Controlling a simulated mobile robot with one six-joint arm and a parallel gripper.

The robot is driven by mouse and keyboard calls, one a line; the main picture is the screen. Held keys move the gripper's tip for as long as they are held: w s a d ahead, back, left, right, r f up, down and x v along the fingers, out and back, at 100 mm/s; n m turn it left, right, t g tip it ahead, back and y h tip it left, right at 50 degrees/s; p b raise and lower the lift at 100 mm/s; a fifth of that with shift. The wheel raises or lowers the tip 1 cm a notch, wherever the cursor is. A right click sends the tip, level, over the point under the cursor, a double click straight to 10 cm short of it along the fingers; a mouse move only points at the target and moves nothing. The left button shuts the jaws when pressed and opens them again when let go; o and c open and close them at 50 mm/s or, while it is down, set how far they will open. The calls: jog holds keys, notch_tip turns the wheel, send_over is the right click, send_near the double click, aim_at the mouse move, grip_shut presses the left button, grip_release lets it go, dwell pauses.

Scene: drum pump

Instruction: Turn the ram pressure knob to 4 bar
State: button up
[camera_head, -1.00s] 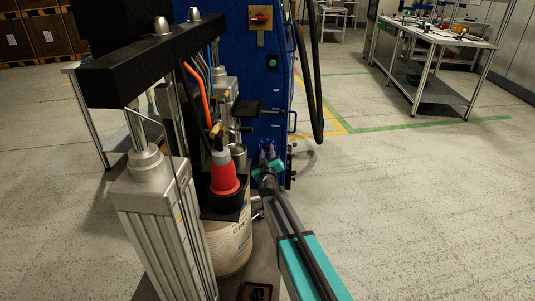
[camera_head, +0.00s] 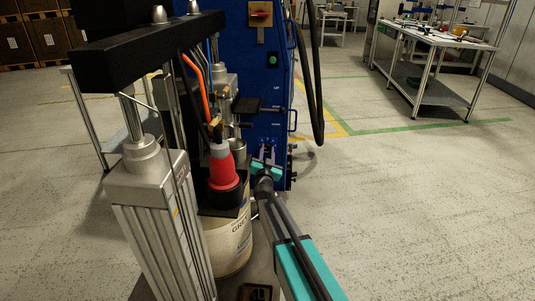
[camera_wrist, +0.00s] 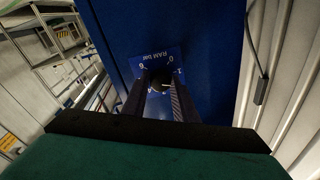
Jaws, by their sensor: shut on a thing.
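The ram pressure knob (camera_wrist: 159,86) is a small dark knob in the wrist view, on a blue dial plate (camera_wrist: 157,56) marked "RAM bar" with a few numbers. The plate appears upside down there, and a 6, a 0 and a 1 seem legible. My gripper (camera_wrist: 160,92) has its two dark fingers on either side of the knob and is shut on it. The fingers hide much of the scale, so I cannot read the pointer's setting. In the head view my gripper (camera_head: 267,153) reaches the lower front of the blue cabinet (camera_head: 262,95).
A red cone-shaped part (camera_head: 222,170) and a pale drum (camera_head: 230,245) stand close left of my arm. A silver column (camera_head: 150,200) is further left. Black hoses (camera_head: 312,90) hang right of the cabinet. The floor (camera_head: 420,210) to the right is clear.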

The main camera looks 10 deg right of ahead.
jog(key=shift+m, duration=1.4)
jog(key=o, duration=1.1)
jog(key=shift+h, duration=0.3)
jog(key=shift+c, duration=0.2)
jog(key=shift+r, duration=0.15)
jog(key=shift+r, duration=0.65)
jog(key=shift+s+r+p, duration=0.25)
jog(key=shift+r, duration=0.25)
jog(key=shift+s+r+p, duration=0.25)
jog(key=shift+r, duration=0.25)
jog(key=s+r+p, duration=0.1)
jog(key=s, duration=1.4)
jog(key=shift+r+p, duration=0.15)
jog(key=shift+p, duration=0.15)
